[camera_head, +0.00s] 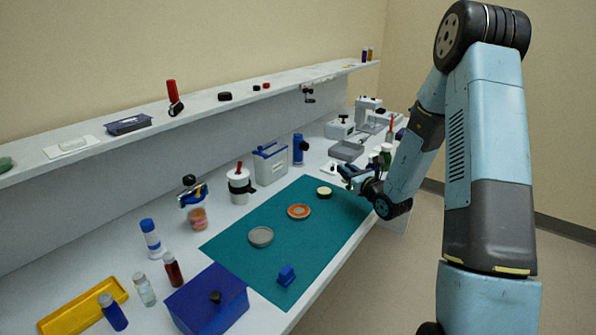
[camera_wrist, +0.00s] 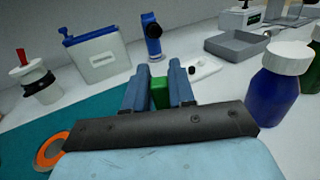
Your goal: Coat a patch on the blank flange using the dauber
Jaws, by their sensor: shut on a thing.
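My gripper (camera_head: 347,177) is over the far right end of the teal mat (camera_head: 330,217). In the wrist view its two blue-grey fingers (camera_wrist: 159,78) are shut on a small green piece (camera_wrist: 160,93). I cannot tell if this is the dauber; its lower end is hidden. On the mat lie a plain grey disc (camera_head: 261,237), which looks like the blank flange, an orange-ringed disc (camera_head: 299,211) and a small cream-topped disc (camera_head: 324,192). The gripper is apart from all three. The orange-ringed disc also shows at the wrist view's left edge (camera_wrist: 50,150).
A blue block (camera_head: 287,275) sits on the mat's near end, beside a blue box (camera_head: 207,300). A white pot (camera_head: 240,186) with a red handle and a grey-white tub (camera_head: 270,164) stand behind the mat. A white-capped blue bottle (camera_wrist: 275,90) and grey tray (camera_wrist: 237,46) are close right.

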